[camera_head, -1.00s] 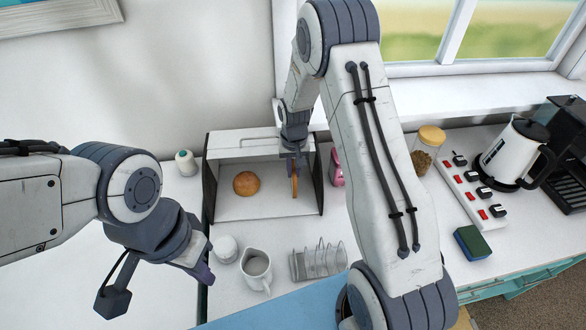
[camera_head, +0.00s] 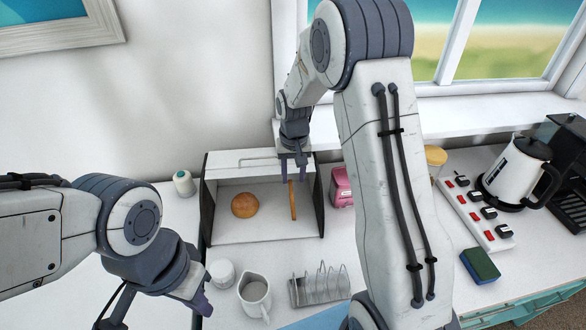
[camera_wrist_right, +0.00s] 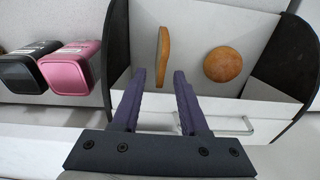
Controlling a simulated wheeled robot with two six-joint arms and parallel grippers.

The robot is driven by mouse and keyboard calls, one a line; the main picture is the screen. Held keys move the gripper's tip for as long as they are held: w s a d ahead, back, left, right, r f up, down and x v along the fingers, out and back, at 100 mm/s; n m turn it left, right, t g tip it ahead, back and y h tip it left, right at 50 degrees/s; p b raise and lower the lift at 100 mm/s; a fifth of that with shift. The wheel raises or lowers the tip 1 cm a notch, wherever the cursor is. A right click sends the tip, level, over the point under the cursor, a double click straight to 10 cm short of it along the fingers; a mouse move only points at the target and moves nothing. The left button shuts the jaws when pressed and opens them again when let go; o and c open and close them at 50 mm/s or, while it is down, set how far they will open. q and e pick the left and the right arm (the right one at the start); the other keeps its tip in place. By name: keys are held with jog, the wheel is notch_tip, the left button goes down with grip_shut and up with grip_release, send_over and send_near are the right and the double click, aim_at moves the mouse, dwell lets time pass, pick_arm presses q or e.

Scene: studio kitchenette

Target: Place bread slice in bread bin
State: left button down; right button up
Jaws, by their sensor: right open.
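The bread slice (camera_head: 292,202) is inside the white bread bin with dark side walls (camera_head: 262,234), standing narrow and upright on its floor. My right gripper (camera_head: 293,178) is open just above the slice at the bin's opening. In the right wrist view the slice (camera_wrist_right: 163,55) lies ahead of the open gripper (camera_wrist_right: 159,74), its near end showing between the purple fingertips, with no finger visibly pressing on it. A round bun (camera_head: 245,205) sits in the bin left of the slice. My left gripper (camera_head: 203,306) hangs at lower left, its jaws not clearly shown.
A pink canister (camera_head: 342,188) stands right of the bin. A white jar (camera_head: 222,273), a white jug (camera_head: 255,296) and a wire toast rack (camera_head: 320,288) stand in front. A power strip (camera_head: 476,212), a kettle (camera_head: 515,170) and a sponge (camera_head: 480,266) are at right.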

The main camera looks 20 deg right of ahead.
notch_tip(320, 180, up, 5)
jog(key=s+a+r+n, duration=0.4)
jog(key=s+a, duration=0.7)
jog(key=a, duration=0.1)
pick_arm(q)
jog(key=shift+f+b, duration=0.45)
jog(key=shift+f, duration=0.3)
pick_arm(e)
jog(key=s+a+n, duration=0.2)
jog(key=s+n, duration=0.1)
jog(key=s, duration=0.6)
jog(key=s+a+n+y, duration=0.1)
jog(key=s+a+n, duration=0.2)
jog(key=s, duration=0.7)
jog(key=shift+s+f+g, duration=0.2)
jog(key=shift+g, duration=0.2)
pick_arm(q)
jog(key=shift+f, duration=0.1)
pick_arm(e)
jog(key=shift+f, duration=0.1)
